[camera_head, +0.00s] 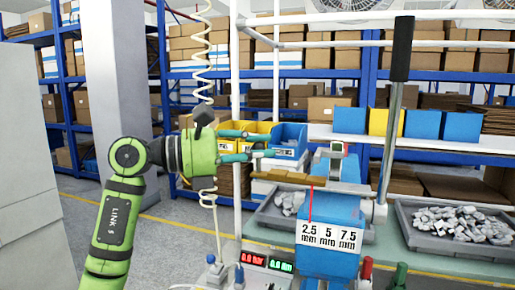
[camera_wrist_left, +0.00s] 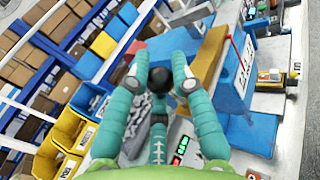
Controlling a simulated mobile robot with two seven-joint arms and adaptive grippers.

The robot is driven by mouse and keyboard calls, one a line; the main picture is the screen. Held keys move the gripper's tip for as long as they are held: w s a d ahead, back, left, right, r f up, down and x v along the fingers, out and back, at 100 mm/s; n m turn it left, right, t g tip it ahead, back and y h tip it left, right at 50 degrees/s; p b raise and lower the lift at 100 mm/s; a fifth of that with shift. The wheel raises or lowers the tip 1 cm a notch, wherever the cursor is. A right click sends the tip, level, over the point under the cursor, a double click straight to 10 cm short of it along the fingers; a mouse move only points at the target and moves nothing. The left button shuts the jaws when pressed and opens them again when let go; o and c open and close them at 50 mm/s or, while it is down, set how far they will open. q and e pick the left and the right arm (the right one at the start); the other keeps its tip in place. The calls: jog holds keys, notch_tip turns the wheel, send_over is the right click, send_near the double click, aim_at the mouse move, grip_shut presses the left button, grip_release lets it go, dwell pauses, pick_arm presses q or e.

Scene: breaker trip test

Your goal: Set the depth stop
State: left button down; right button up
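The press (camera_head: 330,215) has a blue body with a white scale plate (camera_head: 328,236) marked 2.5, 5 and 7.5 mm. A thin red pointer (camera_head: 310,204) stands above the plate, near the 2.5 mark. A tan bar (camera_head: 270,175) sticks out to the left of the press head. My left gripper (camera_head: 265,144), with teal fingers, is to the left of the press head and above the bar. Its fingers are apart in the left wrist view (camera_wrist_left: 160,74). I cannot tell whether they touch anything. My right gripper is not in view.
A long lever with a black grip (camera_head: 402,48) rises right of the press. Grey trays (camera_head: 408,238) of metal parts flank it. Red and green displays (camera_head: 267,262) stand at the front. Yellow and blue bins (camera_head: 288,147) are behind my gripper. Shelves fill the background.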

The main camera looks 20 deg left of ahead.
aim_at(277, 171)
pick_arm(q)
jog(key=shift+s+d+r, duration=0.1)
jog(key=shift+d, duration=1.75)
jog(key=shift+a, duration=0.1)
jog(key=c, duration=1.2)
grip_release()
jog(key=shift+c, duration=0.2)
jog(key=shift+o, duration=0.9)
jog(key=v, duration=1.2)
